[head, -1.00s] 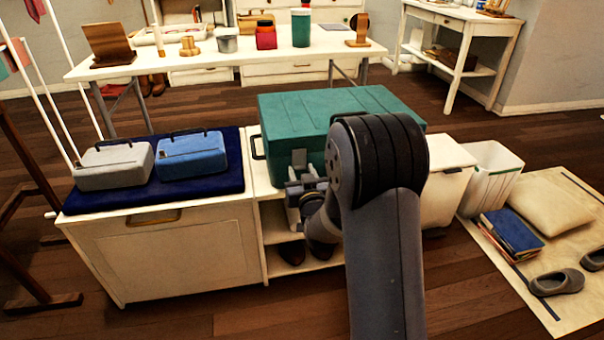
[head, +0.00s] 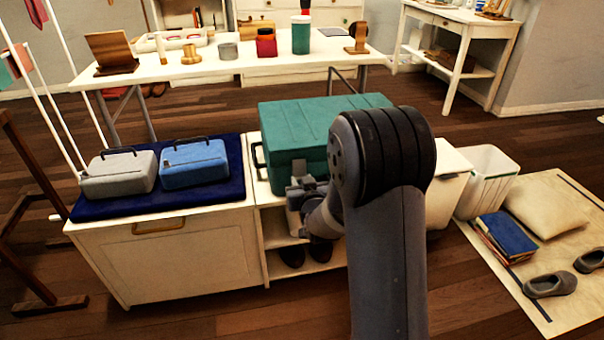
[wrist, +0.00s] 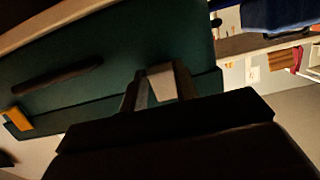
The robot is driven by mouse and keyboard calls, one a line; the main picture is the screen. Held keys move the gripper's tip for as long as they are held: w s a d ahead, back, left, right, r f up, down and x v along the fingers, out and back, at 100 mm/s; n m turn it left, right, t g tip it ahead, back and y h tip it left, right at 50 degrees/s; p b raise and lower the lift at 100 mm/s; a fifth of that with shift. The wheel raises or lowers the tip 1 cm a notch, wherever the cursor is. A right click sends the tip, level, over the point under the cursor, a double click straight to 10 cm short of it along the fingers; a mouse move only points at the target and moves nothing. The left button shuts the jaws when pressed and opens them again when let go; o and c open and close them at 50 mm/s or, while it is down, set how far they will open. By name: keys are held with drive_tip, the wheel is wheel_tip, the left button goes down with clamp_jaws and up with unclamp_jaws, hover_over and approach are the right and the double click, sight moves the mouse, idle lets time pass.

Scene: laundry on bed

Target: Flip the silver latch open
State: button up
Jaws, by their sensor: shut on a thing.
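The green box (head: 310,125) stands shut on the white cabinet, its front towards me. The silver latch (wrist: 161,83) shows as a pale plate between my fingertips in the wrist view. In the head view my gripper (head: 299,193) is at the box's front face, and my arm hides the box's right part. A dark handle (wrist: 57,78) and an orange-yellow fitting (wrist: 15,119) also show on the box in the wrist view.
A grey case (head: 118,175) and a blue case (head: 194,166) lie on a navy cushion (head: 160,205) to the left. Shoes (head: 292,256) sit on the shelf below. A white bin (head: 484,183) stands to the right. The wooden floor in front is clear.

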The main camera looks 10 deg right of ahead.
sight(303, 162)
drive_tip(key=r+g+p, duration=0.1)
drive_tip(key=g+p, duration=0.1)
drive_tip(key=p, duration=0.2)
drive_tip(key=s+r+g+p, duration=0.1)
drive_tip(key=r+g+p, duration=0.1)
drive_tip(key=p, duration=0.2)
drive_tip(key=shift+s, duration=0.1)
drive_tip(key=r+g+p, duration=0.1)
drive_tip(key=g+p, duration=0.2)
drive_tip(key=p, duration=0.2)
drive_tip(key=r+g+p, duration=0.1)
drive_tip(key=g+p, duration=0.2)
drive_tip(key=p, duration=0.2)
drive_tip(key=r+g+p, duration=0.2)
drive_tip(key=g+p, duration=0.1)
drive_tip(key=p, duration=0.2)
drive_tip(key=shift+w, duration=0.2)
drive_tip(key=shift+g+p, duration=0.3)
drive_tip(key=o, duration=1)
drive_tip(key=shift+r, duration=0.1)
